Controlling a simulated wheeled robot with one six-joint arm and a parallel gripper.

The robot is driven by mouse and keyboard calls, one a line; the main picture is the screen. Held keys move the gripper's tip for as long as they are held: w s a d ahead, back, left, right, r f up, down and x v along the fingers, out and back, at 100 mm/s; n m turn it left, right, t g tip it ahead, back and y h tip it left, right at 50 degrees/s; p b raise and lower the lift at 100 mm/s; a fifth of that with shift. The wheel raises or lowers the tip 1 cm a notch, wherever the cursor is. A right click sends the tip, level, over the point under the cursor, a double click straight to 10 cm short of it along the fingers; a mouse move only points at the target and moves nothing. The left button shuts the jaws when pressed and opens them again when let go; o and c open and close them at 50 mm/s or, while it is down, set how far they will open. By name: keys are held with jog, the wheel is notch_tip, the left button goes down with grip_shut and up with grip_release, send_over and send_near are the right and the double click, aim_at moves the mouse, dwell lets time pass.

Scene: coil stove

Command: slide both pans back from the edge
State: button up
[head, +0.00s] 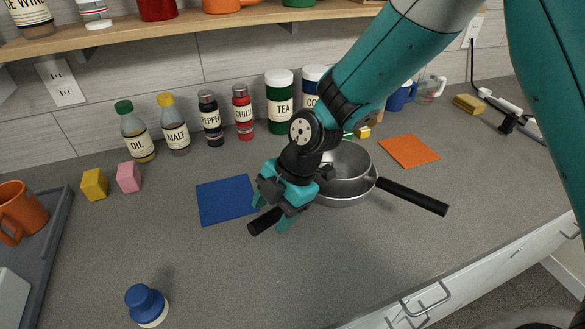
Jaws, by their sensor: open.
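Two metal pans sit close together on the grey counter in the head view, one seemingly nested in or overlapping the other. The upper pan (345,163) is partly hidden by my arm. The lower pan's rim (350,196) shows beneath it. One black handle (412,197) points right and toward the front edge. Another black handle (262,222) points to the lower left, under my gripper. My gripper (271,212) is open, with its fingers on either side of this handle. I cannot tell whether they touch it, or which handle belongs to which pan.
The counter's front edge (470,255) runs along the lower right, above drawers. A blue mat (222,200) lies left of my gripper and an orange mat (409,151) right of the pans. Bottles and canisters (280,105) line the back wall.

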jog(key=b+v, duration=0.1)
jog(key=v, duration=1.3)
jog(key=shift+d+r, duration=0.15)
jog(key=shift+r, duration=0.15)
jog(key=s+d+r+m, duration=0.1)
jog(key=s+d+m, duration=0.2)
jog(key=s+m, duration=0.2)
jog(key=s+d+m, duration=0.2)
jog(key=s+m, duration=0.4)
jog(key=m, duration=0.1)
jog(key=s+d+r+m+t, duration=0.1)
jog(key=s+d+m, duration=0.2)
jog(key=s+m, duration=0.3)
jog(key=shift+d+r+m+h, duration=0.3)
jog(key=shift+r+m, duration=0.05)
jog(key=shift+m, duration=0.15)
jog(key=shift+s, duration=0.1)
